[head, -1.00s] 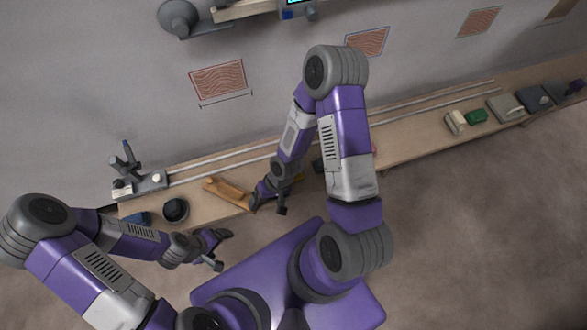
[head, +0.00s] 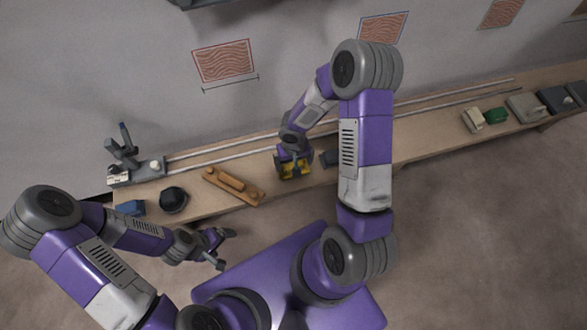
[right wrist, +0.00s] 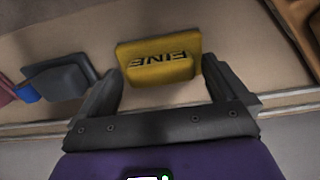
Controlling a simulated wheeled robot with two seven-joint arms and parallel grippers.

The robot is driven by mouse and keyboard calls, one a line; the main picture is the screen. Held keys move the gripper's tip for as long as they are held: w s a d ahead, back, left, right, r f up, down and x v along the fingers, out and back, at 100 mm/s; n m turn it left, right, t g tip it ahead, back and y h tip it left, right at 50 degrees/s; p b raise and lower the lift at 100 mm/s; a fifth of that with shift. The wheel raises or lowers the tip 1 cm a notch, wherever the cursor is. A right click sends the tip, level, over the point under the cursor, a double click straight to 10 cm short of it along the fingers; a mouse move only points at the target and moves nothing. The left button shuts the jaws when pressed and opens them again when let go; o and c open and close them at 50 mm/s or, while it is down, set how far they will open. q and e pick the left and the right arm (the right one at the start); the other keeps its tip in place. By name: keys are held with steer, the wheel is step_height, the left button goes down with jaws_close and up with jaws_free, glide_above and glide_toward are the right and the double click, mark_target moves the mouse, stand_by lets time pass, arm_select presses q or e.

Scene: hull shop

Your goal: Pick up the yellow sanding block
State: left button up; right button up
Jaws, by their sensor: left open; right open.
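The yellow sanding block (head: 295,171) lies on the bench below my right gripper (head: 296,168). In the right wrist view the block (right wrist: 158,64) shows the word "FINE" and sits between and just beyond the fingertips. My right gripper (right wrist: 160,85) is open, with a dark finger on each side of the block; whether either finger touches it I cannot tell. My left gripper (head: 224,248) is open and empty, off the front of the bench. Part of the block is hidden by the right gripper in the head view.
The wooden long block (head: 234,186) lies left of the yellow block. A dark grey block (head: 331,158) lies close to its right. A dark round pot (head: 173,199) and a blue block (head: 130,208) are at the bench's left end. Metal rails (head: 222,151) run along the back.

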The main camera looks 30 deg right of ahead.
steer(key=shift+f, duration=0.4)
steer(key=shift+c, duration=0.2)
steer(key=c, duration=0.9)
steer(key=shift+o, duration=0.2)
step_height(320, 180, up, 10)
steer(key=p, duration=0.4)
